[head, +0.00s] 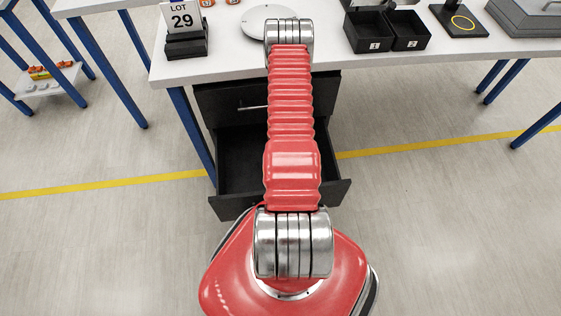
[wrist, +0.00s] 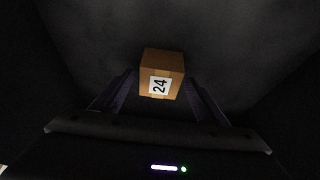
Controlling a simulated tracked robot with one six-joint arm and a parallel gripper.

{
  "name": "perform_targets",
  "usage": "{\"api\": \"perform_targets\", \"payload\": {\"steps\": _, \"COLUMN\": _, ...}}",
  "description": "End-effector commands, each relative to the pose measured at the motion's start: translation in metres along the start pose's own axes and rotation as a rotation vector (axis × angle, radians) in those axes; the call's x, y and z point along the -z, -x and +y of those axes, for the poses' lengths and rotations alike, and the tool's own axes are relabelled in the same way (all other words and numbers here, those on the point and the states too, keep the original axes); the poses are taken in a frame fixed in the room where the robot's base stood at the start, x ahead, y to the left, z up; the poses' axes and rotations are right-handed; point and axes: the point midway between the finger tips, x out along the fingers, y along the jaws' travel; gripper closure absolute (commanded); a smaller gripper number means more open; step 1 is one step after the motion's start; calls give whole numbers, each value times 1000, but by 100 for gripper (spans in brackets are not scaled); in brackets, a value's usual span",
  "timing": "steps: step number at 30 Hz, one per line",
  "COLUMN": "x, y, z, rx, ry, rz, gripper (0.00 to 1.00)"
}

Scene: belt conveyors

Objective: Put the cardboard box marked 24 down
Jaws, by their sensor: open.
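The cardboard box marked 24 (wrist: 163,60) shows in the wrist view, brown with a white label. It sits against a dark grey surface, between and around the tips of my gripper's fingers (wrist: 159,80). The two fingers stand apart, one on each side of the box, and I see a dark gap beside it. My gripper is open. Whether a finger still touches the box is too dark to tell. In the head view my red arm hides the gripper and the box.
A white table (head: 225,66) holds a LOT 29 sign (head: 182,20), a round grey plate (head: 247,22), black bins 1 (head: 374,46) and 2 (head: 411,45), and a black pad with a yellow ring (head: 462,22). Below it, a black drawer (head: 240,150) stands open under a closed one (head: 228,103).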

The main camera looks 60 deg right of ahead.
Motion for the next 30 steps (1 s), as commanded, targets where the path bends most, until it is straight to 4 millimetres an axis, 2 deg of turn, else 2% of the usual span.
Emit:
{"api": "perform_targets", "payload": {"steps": 21, "x": 1, "y": 87, "z": 0, "rx": 0, "ry": 0, "rz": 1, "gripper": 33}}
{"api": "perform_targets", "payload": {"steps": 30, "x": 0, "y": 104, "z": 0, "rx": 0, "ry": 1, "rz": 1, "gripper": 33}}
